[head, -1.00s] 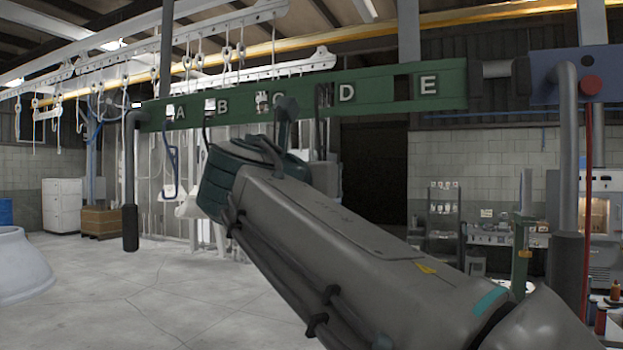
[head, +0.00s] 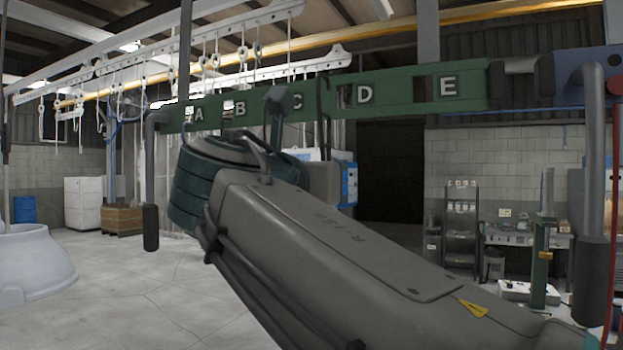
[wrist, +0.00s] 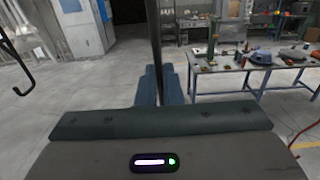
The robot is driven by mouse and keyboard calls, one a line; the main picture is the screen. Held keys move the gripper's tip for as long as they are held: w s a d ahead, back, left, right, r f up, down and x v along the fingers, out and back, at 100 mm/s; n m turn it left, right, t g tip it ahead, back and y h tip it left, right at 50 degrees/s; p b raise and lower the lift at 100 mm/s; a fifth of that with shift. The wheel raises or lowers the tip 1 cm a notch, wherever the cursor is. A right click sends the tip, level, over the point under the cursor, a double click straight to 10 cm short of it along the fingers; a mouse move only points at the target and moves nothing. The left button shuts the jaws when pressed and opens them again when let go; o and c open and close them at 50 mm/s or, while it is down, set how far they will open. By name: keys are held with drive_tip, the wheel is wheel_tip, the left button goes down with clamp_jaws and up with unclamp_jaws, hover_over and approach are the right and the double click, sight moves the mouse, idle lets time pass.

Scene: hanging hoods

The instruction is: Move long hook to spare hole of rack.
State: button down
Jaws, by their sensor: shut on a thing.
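The long hook (wrist: 156,35) shows in the wrist view as a dark upright rod between the blue fingers of my gripper (wrist: 158,73), which is shut on it. Its ends are out of that view. The rack (head: 410,92) is a green bar lettered A to E in the head view. The hole beside E (head: 447,87) looks empty. A dark hook-like piece (head: 322,85) crosses the bar between C and D; I cannot tell if it is the held hook. My arm hides my gripper in the head view and covers part of the space below the rack.
Another black hook (wrist: 22,78) hangs at the left of the wrist view. A grey post (head: 592,150) stands at the rack's right end, and a padded bar (head: 151,200) hangs at its left. A workbench (wrist: 245,70) stands beyond; the floor between is clear.

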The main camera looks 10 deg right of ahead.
drive_tip(key=shift+p+v, duration=0.5)
drive_tip(key=shift+v, duration=2.2)
drive_tip(key=shift+r, duration=0.1)
